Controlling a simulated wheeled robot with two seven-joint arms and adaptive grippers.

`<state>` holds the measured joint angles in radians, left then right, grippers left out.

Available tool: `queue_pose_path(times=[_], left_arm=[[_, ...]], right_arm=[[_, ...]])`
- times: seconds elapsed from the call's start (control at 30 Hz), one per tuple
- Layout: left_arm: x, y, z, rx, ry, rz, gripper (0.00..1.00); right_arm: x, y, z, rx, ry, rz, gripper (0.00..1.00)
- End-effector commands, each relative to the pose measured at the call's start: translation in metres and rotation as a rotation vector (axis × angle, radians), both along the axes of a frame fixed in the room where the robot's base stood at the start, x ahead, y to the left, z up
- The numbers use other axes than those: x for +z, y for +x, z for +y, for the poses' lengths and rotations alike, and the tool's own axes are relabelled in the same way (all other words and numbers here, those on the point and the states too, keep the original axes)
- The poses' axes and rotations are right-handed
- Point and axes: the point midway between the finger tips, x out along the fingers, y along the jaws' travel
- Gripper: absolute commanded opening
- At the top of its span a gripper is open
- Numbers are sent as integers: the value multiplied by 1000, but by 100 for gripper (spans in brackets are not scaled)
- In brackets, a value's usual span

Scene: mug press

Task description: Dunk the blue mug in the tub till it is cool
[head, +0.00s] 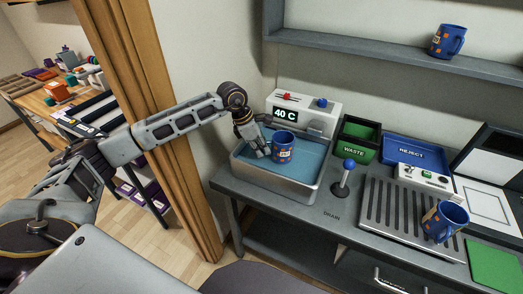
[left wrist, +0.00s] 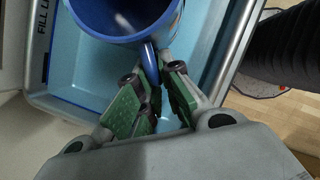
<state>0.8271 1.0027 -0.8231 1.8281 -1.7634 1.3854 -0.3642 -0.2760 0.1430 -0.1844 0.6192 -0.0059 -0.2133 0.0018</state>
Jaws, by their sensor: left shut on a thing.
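The blue mug (head: 283,148) with orange marks is in or just above the blue-lined tub (head: 305,193). In the left wrist view the mug (left wrist: 122,18) has its open top toward the camera and its handle (left wrist: 151,65) between green finger pads. My left gripper (head: 262,146) is shut on that handle, at the mug's left side. I cannot tell how deep the mug sits in the water. A display (head: 285,114) behind the tub reads 40 C. My right gripper is not in view.
A blue-knobbed drain lever (head: 345,176) stands right of the tub. Beyond are a green waste bin (head: 359,141), a blue reject tray (head: 412,151) and a slatted rack (head: 395,218). Other blue mugs stand on the rack's right (head: 445,221) and the shelf (head: 448,40).

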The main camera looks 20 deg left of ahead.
Motion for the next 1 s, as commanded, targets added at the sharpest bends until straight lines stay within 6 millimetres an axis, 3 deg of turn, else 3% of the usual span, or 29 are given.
queue_pose_path(times=[1.0], left_arm=[[50,0,0,-1,-1,-1,0]], right_arm=[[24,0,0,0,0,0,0]])
